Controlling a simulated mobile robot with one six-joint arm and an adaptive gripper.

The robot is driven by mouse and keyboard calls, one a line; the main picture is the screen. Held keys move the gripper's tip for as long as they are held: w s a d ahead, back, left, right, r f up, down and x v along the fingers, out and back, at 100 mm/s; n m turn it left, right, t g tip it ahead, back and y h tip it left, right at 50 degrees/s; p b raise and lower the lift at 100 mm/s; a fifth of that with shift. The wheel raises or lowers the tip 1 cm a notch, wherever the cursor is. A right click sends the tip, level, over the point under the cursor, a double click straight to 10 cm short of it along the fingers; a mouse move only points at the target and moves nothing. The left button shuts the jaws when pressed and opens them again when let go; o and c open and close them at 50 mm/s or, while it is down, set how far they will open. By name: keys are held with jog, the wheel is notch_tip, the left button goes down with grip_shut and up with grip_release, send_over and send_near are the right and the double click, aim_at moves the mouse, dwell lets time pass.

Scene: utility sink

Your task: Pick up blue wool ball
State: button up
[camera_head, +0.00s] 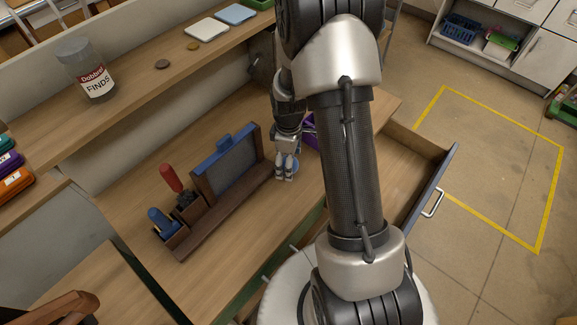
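I cannot make out a blue wool ball for certain; my arm covers the middle of the view. My gripper (285,174) points down at the bench top, just right of a wooden holder. Its fingers look small and close together, with a little pale blue at them. I cannot tell if they are open or shut, or if anything is between them.
The wooden holder (203,229) has a blue-framed panel (230,163), a red-handled tool (171,178) and a blue-handled one (160,217). A purple item (310,131) is partly hidden behind my arm. A drawer (432,190) stands open at right. A jar (86,70) stands on the shelf.

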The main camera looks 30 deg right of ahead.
jog(key=shift+f, duration=0.85)
jog(key=c, duration=1.1)
